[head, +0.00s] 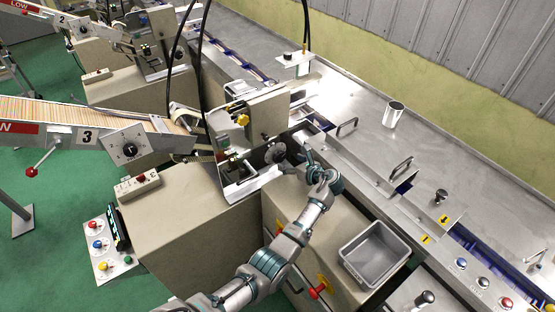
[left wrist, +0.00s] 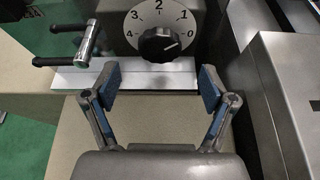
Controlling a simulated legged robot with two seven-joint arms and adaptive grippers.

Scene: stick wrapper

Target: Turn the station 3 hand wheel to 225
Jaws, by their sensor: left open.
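A black knob (left wrist: 160,44) sits on a round white dial (left wrist: 138,18) with figures from 0 to 4; its pale pointer line points right, toward the 0 side. The same dark round knob appears to show in the head view (head: 275,153) on the machine by the station 3 sign (head: 87,136). I cannot tell for sure that it is the station 3 hand wheel. My left gripper (head: 308,160) is beside it. In the left wrist view the gripper (left wrist: 158,85) is open and empty, its fingertips just short of the knob, one to each side. My right gripper is not in view.
A metal crossbar handle with black grips (left wrist: 88,45) stands left of the dial. A metal housing (left wrist: 285,90) is close on the right. A grey bin (head: 375,255) and a red knob (head: 320,290) are near my arm.

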